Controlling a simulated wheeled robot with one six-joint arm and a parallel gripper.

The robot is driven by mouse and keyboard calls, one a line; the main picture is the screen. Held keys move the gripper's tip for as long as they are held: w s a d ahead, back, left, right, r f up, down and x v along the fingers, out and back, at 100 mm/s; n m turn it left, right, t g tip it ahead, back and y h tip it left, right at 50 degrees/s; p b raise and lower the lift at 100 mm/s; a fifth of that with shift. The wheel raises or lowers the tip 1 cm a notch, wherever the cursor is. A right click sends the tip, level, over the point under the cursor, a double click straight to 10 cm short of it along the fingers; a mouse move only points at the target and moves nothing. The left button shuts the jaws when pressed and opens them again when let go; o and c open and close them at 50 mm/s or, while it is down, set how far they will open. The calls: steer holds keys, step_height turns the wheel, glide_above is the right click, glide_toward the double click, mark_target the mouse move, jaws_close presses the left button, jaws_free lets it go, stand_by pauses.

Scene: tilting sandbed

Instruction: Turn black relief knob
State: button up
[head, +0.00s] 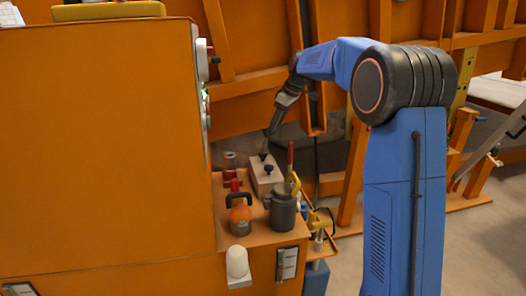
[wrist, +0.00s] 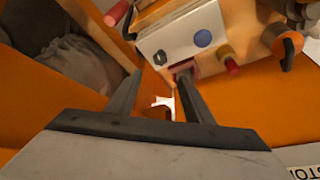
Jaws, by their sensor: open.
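A cream valve block (head: 266,178) stands on the orange bench in the head view. It carries a black knob (head: 263,155) and a blue knob (head: 269,168). In the wrist view, the cream block (wrist: 180,38) shows the blue knob (wrist: 203,38) and the black knob (wrist: 160,57) near its lower left corner. My gripper (head: 269,136) hangs from above, close to the black knob. Its two fingers (wrist: 160,80) are open and apart in the wrist view. The black knob appears just beyond the fingertips, and I cannot tell whether they touch it.
A red-tipped part (wrist: 231,67) is right of my fingers. A tall orange cabinet (head: 105,150) is at left.

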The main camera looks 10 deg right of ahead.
mark_target(263, 153)
steer(key=x, duration=1.3)
steer(key=shift+f, duration=0.15)
steer(key=c, duration=1)
